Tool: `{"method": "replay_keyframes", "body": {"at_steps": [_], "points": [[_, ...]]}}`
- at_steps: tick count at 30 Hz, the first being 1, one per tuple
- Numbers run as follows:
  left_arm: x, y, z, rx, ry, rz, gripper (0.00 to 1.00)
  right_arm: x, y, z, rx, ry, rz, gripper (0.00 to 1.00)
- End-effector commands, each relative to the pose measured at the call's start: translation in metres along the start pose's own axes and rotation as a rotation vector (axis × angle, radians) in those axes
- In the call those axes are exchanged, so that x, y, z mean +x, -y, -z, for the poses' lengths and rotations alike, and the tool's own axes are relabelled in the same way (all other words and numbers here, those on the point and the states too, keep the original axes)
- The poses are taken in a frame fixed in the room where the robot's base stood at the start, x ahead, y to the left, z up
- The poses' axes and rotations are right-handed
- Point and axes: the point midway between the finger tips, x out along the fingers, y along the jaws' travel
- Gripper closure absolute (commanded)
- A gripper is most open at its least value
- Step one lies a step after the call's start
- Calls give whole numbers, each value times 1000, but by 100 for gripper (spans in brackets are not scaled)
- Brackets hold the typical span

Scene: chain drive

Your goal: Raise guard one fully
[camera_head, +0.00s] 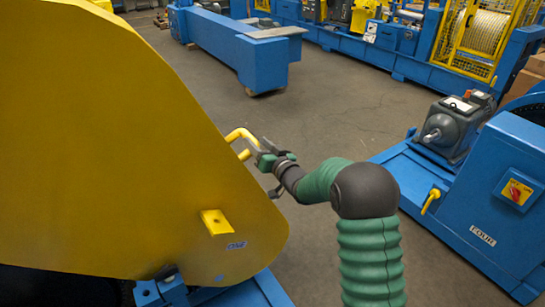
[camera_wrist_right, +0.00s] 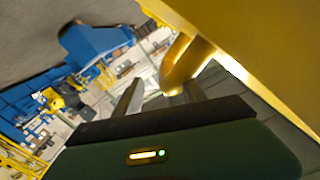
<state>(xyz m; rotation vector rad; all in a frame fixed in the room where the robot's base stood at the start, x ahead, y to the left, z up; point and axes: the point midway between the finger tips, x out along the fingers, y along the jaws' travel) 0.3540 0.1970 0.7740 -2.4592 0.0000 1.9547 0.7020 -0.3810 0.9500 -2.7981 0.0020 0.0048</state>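Guard one (camera_head: 110,130) is a large yellow panel with a blue "ONE" label, filling the left of the head view. It stands tilted above a blue base, with a dark opening under its lower edge. A bent yellow handle (camera_head: 238,133) sticks out from its right edge. My right gripper (camera_head: 262,147) is at the handle's outer end. In the right wrist view the handle (camera_wrist_right: 183,65) reaches between the two spread fingers (camera_wrist_right: 162,95), with a gap on the left finger's side. Contact with the right finger is unclear. My left gripper is not in view.
A yellow bracket (camera_head: 215,222) juts from the guard's lower face. A blue machine labelled "FOUR" (camera_head: 490,205) with a grey motor (camera_head: 456,125) stands at right. A blue beam (camera_head: 235,45) lies behind. The grey floor (camera_head: 340,110) between them is clear.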

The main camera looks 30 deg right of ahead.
Motion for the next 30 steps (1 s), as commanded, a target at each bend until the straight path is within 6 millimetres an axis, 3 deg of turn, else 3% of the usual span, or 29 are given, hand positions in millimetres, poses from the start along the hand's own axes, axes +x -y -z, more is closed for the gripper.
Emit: {"method": "replay_keyframes", "body": {"at_steps": [6,12,18,30], "points": [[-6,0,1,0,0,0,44,-67,-2,2,0,0,-5,53],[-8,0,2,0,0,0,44,-111,-2,0,0,0,-3,53],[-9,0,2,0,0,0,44,-125,-2,-1,0,0,-1,53],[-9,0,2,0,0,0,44,-125,-1,-2,-1,3,-2,53]]}}
